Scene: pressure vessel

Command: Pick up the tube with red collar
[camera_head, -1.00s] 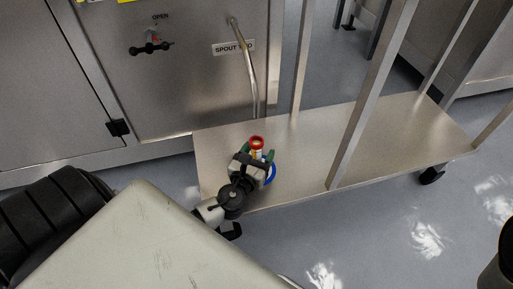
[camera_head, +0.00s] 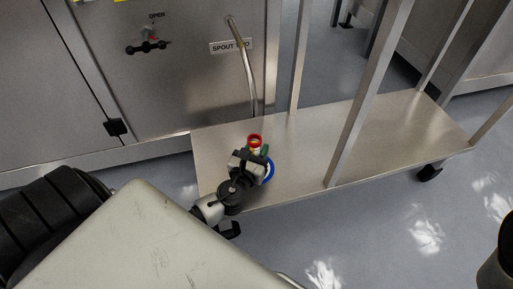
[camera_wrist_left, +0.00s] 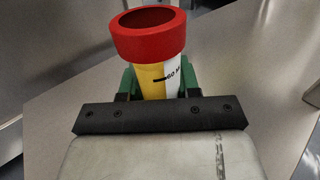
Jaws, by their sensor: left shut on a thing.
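The tube with the red collar (camera_wrist_left: 150,42) stands upright in the left wrist view. Its body below the collar is yellow and white, with partly legible dark print and a short black mark. In the head view the tube (camera_head: 254,141) shows at the lower shelf of the steel cart. My left gripper (camera_head: 258,152) is at the tube, with green fingers on both sides of its body. In the left wrist view the left gripper (camera_wrist_left: 156,84) is shut on the tube below the collar. The tube's lower end is hidden by the gripper. My right gripper is not in view.
The steel shelf (camera_head: 305,150) is otherwise mostly bare. A blue ring (camera_head: 269,172) shows beside the gripper. Cart posts (camera_head: 368,95) rise to the right. A steel cabinet with a bent spout (camera_head: 244,65) and a black-handled valve (camera_head: 148,47) stands behind.

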